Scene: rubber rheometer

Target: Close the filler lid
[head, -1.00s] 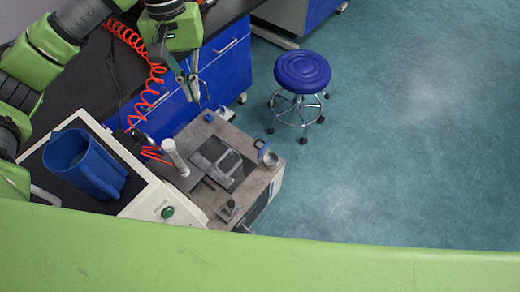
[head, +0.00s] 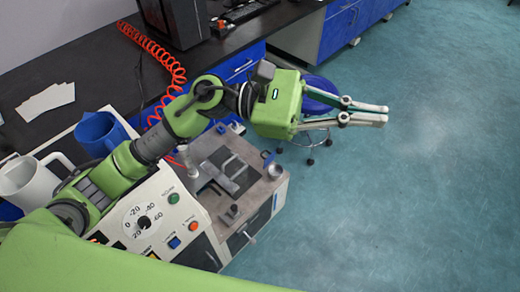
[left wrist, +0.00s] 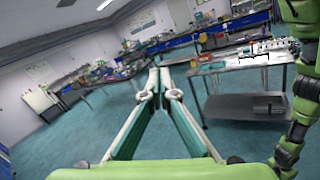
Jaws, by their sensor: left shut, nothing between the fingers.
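The machine (head: 250,203) stands below and left of my left gripper in the head view. A small round metal filler (head: 274,171) sits at its right corner. A small blue piece (head: 266,155), which looks like its lid, stands raised behind the filler. My left gripper (head: 386,114) is up and to the right of the filler, over the floor, apart from the machine. Its fingers are together and empty; they also show in the left wrist view (left wrist: 160,76). My right gripper is not in view.
A control box (head: 148,218) with a dial and buttons stands left of the machine. A blue jug (head: 101,133) and a white jug (head: 30,184) stand behind it. A blue stool (head: 318,92) is partly hidden by my gripper. The floor to the right is clear.

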